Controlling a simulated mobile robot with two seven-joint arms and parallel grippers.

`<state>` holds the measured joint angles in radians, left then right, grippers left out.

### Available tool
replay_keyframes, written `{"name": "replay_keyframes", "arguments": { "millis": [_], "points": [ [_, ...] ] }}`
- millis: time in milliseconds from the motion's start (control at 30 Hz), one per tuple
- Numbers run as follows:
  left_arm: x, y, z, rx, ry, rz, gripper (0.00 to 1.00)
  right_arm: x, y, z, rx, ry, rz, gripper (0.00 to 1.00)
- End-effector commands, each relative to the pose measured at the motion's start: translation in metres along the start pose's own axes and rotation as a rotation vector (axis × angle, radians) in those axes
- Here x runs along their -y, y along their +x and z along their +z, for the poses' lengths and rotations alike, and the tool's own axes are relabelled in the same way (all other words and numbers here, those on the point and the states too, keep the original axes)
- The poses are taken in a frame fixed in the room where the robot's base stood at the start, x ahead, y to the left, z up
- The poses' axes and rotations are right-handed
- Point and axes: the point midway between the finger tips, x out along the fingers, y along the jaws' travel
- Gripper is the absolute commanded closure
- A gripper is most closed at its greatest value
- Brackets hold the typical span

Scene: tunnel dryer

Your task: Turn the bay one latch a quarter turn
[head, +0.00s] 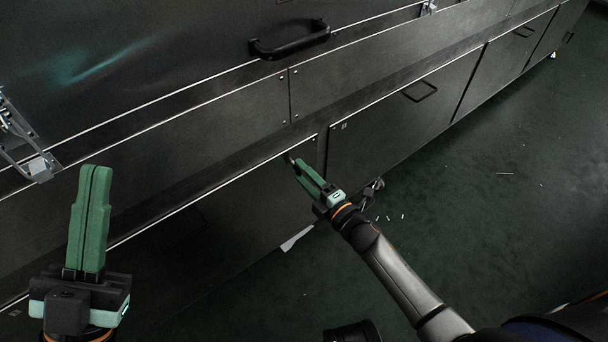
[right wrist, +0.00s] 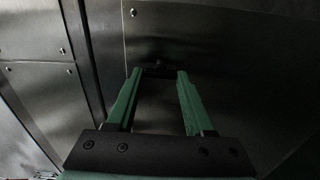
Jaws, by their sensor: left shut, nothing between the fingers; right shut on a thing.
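The bay one latch (head: 289,157) is a small dark piece near the upper right corner of a dark lower panel (head: 230,210). It also shows in the right wrist view (right wrist: 158,69), between the green fingertips. My right gripper (head: 298,164) is shut on the latch, and its fingers cover much of it. How far the latch is turned is too dark to tell. My left gripper (head: 96,170) is shut and empty, with its green fingers together pointing up, at the left in front of the dryer and apart from the latch.
A black bar handle (head: 290,42) sticks out of the upper panel. A metal clasp (head: 38,168) is at the far left. Another lower panel with a handle (head: 420,92) lies to the right. The dark green floor (head: 480,220) is mostly open, with a few small scraps.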

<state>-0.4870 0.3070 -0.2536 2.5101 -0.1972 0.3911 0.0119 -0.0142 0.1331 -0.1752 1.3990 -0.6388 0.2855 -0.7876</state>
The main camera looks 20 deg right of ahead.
Motion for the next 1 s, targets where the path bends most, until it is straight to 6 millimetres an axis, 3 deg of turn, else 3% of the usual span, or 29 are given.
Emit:
{"name": "replay_keyframes", "arguments": {
  "millis": [633,667,900,1000],
  "points": [
    [-0.0009,-0.0005,0.0009,0.001,-0.001,0.0,1.0,0.0005,-0.0001,0.0003,0.001,-0.053,-0.001,1.0],
    [-0.0009,-0.0005,0.0009,0.001,-0.001,0.0,1.0,0.0005,-0.0001,0.0004,0.001,-0.053,-0.001,0.45],
    [-0.0016,-0.0008,0.001,0.001,0.001,0.005,1.0,0.0003,0.0,0.0003,0.001,-0.051,-0.001,0.18],
    [-0.002,-0.001,0.0011,0.002,0.001,0.008,1.0,0.0002,0.0,0.0003,0.0,-0.05,-0.001,0.18]
  ]
}}
